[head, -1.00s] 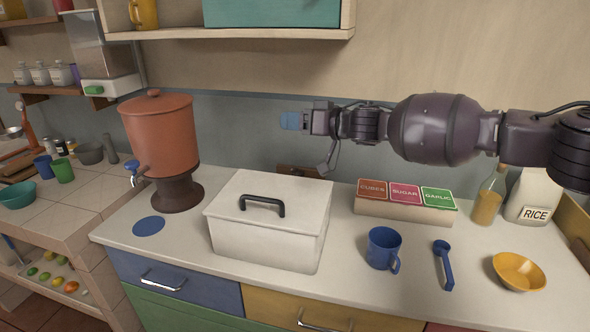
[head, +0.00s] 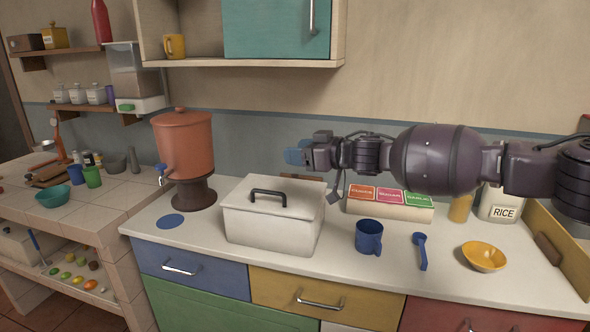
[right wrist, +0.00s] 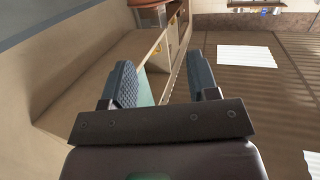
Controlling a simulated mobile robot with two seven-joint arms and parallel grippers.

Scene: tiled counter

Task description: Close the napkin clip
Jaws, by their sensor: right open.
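My right gripper (head: 303,150) reaches in from the right, above and behind the white lidded box. Its blue fingers point left in the head view. In the right wrist view the two fingers (right wrist: 165,85) stand apart with nothing held between them. I cannot clearly make out a napkin clip. A small brown object (head: 302,177) shows behind the white box, below the gripper. It is mostly hidden by the box, and I cannot tell whether it is the clip or what state it is in. My left gripper is not in view.
The white box (head: 270,232) with a black handle stands below the gripper. A clay dispenser (head: 185,145) is left of it. A labelled block (head: 390,208), blue mug (head: 369,236), blue scoop (head: 420,252) and yellow bowl (head: 484,257) are to the right. A shelf (head: 250,62) hangs above.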

